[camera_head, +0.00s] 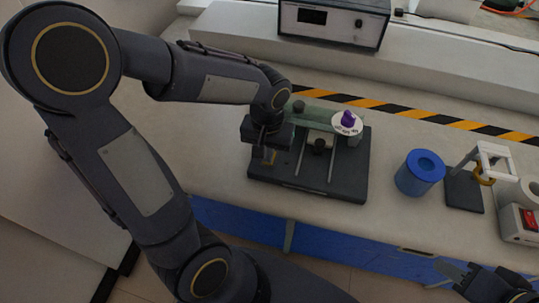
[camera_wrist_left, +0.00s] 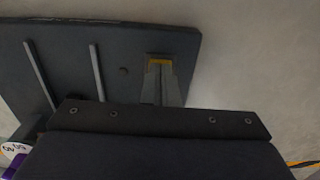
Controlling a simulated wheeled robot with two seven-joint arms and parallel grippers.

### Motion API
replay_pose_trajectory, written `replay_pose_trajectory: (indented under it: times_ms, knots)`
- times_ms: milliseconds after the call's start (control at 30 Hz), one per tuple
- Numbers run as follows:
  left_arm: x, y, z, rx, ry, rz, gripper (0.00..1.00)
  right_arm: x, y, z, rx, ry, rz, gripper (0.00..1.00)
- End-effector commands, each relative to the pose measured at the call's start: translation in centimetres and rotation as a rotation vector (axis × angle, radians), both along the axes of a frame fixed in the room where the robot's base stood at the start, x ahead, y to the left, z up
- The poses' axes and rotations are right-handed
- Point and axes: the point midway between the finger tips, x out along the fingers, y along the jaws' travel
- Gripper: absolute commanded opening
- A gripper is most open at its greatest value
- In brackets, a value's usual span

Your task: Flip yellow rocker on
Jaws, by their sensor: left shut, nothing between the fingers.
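The yellow rocker appears as a small yellow patch (camera_wrist_left: 160,59) at the edge of the dark panel in the left wrist view, mostly hidden by my fingers. My left gripper (camera_wrist_left: 161,82) is shut and empty, its fingertips over or against the yellow patch; I cannot tell whether they touch it. In the head view my left gripper (camera_head: 269,157) points down over the left part of the dark panel (camera_head: 310,187), and little of the rocker shows there. Which way the rocker is tilted is hidden. My right gripper (camera_head: 485,279) is at the lower right corner, away from the panel.
The panel carries two rails, a black knob (camera_head: 318,146) and a purple knob (camera_head: 348,119) on a white dial. A blue cylinder (camera_head: 420,172), a hook stand (camera_head: 464,191) and a red-switched device (camera_head: 522,222) stand to the right. A display box (camera_head: 334,23) is behind.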

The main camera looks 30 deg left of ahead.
Motion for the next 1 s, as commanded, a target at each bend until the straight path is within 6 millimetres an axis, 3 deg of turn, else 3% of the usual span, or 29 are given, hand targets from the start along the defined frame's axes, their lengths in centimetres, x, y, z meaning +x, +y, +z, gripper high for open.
replay_pose_trajectory:
  times_ms: [500,1000]
  knots:
    - [0.0,0.0,-0.4,0.000,0.000,0.000,0.00,0.0,0.0,-0.3,0.000,0.000,0.000,0.36]
    - [0.0,0.0,2.9,0.000,0.000,-0.001,0.00,0.0,0.0,2.6,0.000,0.000,0.000,0.36]
